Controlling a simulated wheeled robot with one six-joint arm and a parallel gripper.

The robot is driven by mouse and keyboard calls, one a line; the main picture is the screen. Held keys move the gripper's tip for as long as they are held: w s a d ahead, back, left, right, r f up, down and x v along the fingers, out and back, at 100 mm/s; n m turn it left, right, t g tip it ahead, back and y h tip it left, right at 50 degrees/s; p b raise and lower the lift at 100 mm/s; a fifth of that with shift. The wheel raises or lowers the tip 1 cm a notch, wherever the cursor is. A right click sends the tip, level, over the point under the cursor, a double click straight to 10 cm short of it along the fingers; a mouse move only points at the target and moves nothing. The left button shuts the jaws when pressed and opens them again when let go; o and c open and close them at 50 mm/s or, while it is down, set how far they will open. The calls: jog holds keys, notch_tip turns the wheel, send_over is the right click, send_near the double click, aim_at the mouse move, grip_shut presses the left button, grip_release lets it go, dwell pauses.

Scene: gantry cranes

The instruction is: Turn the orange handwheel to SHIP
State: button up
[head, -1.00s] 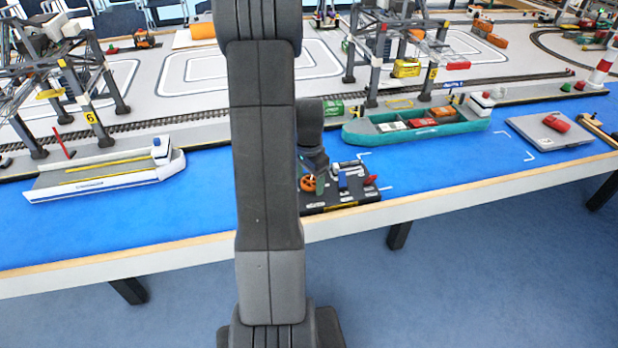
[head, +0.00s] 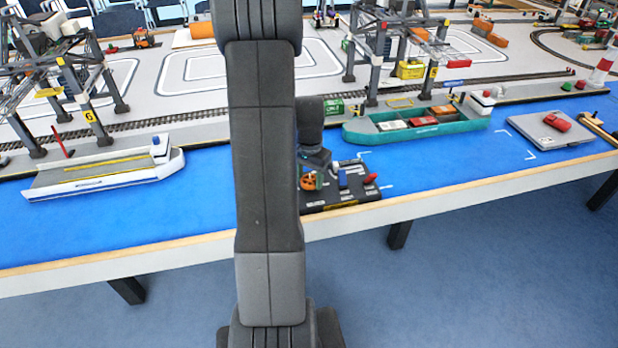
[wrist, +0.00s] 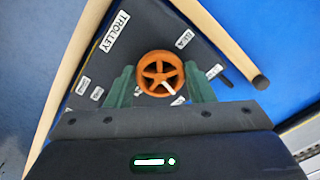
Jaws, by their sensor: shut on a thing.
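The orange handwheel (wrist: 149,64) shows in the wrist view as a spoked ring on a dark control panel (wrist: 150,28). My gripper (wrist: 159,80) has its two green fingers on opposite sides of the wheel, shut on its rim. A white pointer mark (wrist: 168,88) on the wheel points to the lower right of the wrist view. Labels reading TROLLEY and, seemingly, SEA lie around it; I cannot read a SHIP label. In the head view the wheel (head: 309,182) is partly hidden by my gripper and arm.
A wooden table edge (head: 430,196) runs in front. A teal ship (head: 420,131) and a white ship (head: 105,177) lie on the blue surface.

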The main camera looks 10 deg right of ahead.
aim_at(310, 180)
jog(key=n, duration=0.4)
jog(key=shift+d+n+b, duration=0.1)
jog(key=shift+n+b, duration=0.2)
jog(key=shift+n, duration=1.8)
jog(key=o, duration=1)
notch_tip(310, 180, up, 14)
jog(key=shift+f, duration=0.1)
